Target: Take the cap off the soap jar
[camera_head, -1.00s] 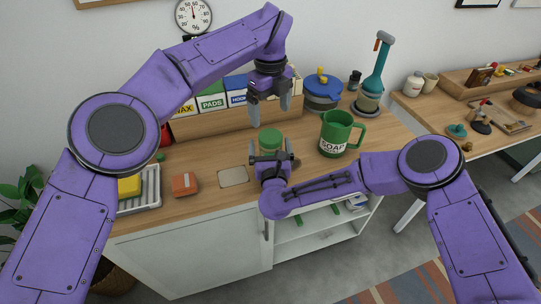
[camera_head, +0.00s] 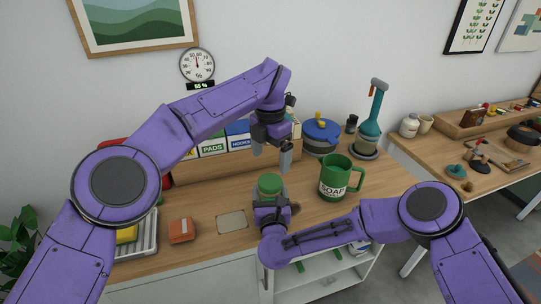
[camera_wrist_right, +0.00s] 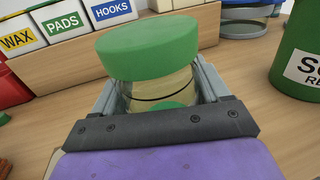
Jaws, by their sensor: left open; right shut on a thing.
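The soap jar (camera_wrist_right: 155,88) is a clear jar with pale contents and a wide green cap (camera_head: 270,183). It stands upright near the front of the counter. The cap (camera_wrist_right: 148,46) sits on its top. My right gripper (camera_head: 270,203) is shut on the jar's body below the cap, with one finger on each side in the right wrist view. My left gripper (camera_head: 272,156) is open and empty, fingers pointing down, above the cap and apart from it. The jar's lower part is hidden by my right gripper in the head view.
A green jug (camera_head: 338,177) marked SOAP stands close right of the jar. Behind are a wooden box of labelled cartons (camera_head: 212,146) and a blue-lidded pot (camera_head: 321,136). A pale square plate (camera_head: 232,222), an orange block (camera_head: 181,230) and a rack (camera_head: 144,234) lie left.

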